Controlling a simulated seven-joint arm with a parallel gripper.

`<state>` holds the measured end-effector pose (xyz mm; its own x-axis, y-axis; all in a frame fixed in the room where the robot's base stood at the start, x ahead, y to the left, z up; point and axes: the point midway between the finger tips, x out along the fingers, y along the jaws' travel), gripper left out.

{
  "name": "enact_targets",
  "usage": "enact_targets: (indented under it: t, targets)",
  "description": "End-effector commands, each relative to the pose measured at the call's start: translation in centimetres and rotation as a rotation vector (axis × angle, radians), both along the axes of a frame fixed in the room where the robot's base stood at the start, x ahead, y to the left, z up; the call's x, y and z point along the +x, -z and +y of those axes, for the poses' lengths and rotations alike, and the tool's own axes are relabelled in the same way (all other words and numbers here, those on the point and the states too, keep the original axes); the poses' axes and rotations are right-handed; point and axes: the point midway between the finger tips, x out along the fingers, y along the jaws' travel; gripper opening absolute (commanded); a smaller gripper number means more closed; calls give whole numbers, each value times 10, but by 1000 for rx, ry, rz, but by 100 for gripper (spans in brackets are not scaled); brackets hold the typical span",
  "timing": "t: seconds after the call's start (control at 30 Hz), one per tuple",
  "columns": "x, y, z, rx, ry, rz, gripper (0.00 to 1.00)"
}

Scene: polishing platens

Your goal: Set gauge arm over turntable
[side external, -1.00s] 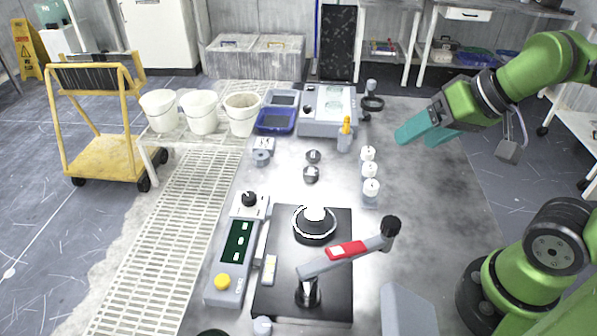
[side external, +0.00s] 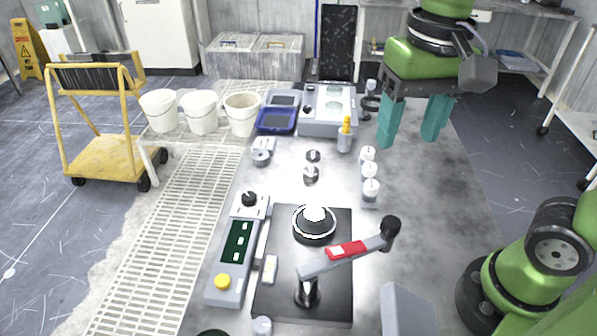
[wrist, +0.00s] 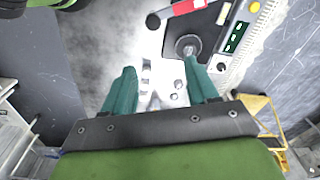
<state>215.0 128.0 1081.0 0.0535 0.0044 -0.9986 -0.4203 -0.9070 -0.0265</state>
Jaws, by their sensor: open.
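The turntable (side external: 314,224) is a dark disc with a light ring and bright white centre on a black base plate (side external: 335,290). The gauge arm (side external: 350,249) is a grey bar with a red section, on a short post near the plate's front. It slants up to the right, beside the turntable, and its dark end knob (side external: 390,226) reaches past the plate's right edge. My gripper (side external: 410,141) is open and empty, teal fingers pointing down, above the table's far right. The wrist view shows the gauge arm (wrist: 186,9) and turntable (wrist: 188,46) beyond the fingers.
White-capped bottles (side external: 369,170) stand in a row between my gripper and the turntable. A control box with a yellow button (side external: 222,282) is left of the plate. A grey machine (side external: 328,110) stands at the back. The table's right side is largely clear.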

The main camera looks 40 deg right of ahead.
Motion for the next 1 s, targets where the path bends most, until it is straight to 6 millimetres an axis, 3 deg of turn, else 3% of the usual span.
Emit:
enact_targets:
  t: [0.1,0.27,0.8,1.0]
  targets:
    - [-9,-5,0,-5,68,39,58]
    - [-13,7,-1,-5,91,57,58]
    - [-13,119,-1,-5,88,59,58]
    - [-13,150,-1,-4,88,58,58]
